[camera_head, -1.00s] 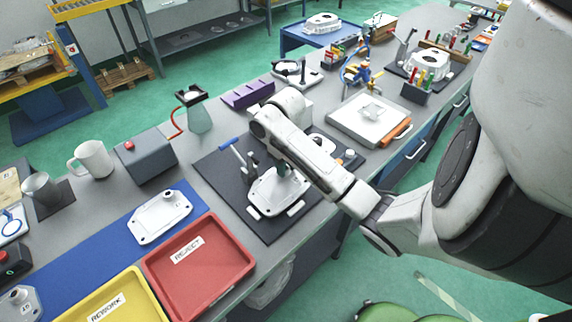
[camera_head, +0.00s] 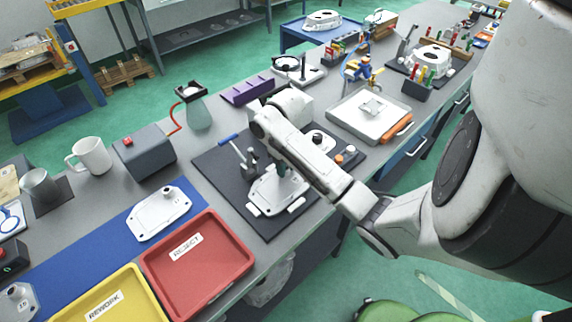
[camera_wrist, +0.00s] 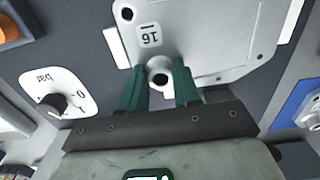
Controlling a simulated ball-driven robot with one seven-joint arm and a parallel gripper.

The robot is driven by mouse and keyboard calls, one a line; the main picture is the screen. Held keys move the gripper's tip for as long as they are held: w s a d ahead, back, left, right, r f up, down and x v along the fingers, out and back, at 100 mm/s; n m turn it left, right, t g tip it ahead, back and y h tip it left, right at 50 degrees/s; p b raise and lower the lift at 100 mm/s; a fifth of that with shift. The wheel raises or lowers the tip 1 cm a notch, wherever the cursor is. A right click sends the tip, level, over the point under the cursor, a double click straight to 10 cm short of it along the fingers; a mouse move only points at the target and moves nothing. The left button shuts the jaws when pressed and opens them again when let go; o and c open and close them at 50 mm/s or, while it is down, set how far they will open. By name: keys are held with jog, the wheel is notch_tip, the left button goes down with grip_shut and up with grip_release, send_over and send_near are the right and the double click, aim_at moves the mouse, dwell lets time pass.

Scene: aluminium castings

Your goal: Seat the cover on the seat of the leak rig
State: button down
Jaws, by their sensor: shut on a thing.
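The cover (camera_wrist: 215,40) is a pale grey casting marked 16, with a round boss at its near end. In the wrist view my gripper (camera_wrist: 160,82) has its green fingers on either side of this boss, shut on it. In the head view the cover (camera_head: 272,190) is over the leak rig (camera_head: 220,170), a dark plate with white pads beside the cover and a blue-handled clamp. The cover lies about level between the pads. The seat beneath is hidden, and I cannot tell whether the cover touches it. My forearm hides most of the gripper in the head view.
The rig's bar dial (camera_wrist: 55,98) and an orange button (camera_wrist: 8,28) are near the gripper. Another cover (camera_head: 160,213) lies on the blue mat. The red reject tray (camera_head: 200,262) and yellow rework tray (camera_head: 112,300) stand at the front left.

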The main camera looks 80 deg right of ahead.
jog(key=shift+f, duration=0.1)
jog(key=c, duration=0.7)
grip_release()
jog(key=shift+r+p, duration=1.65)
jog(key=shift+r, duration=3.75)
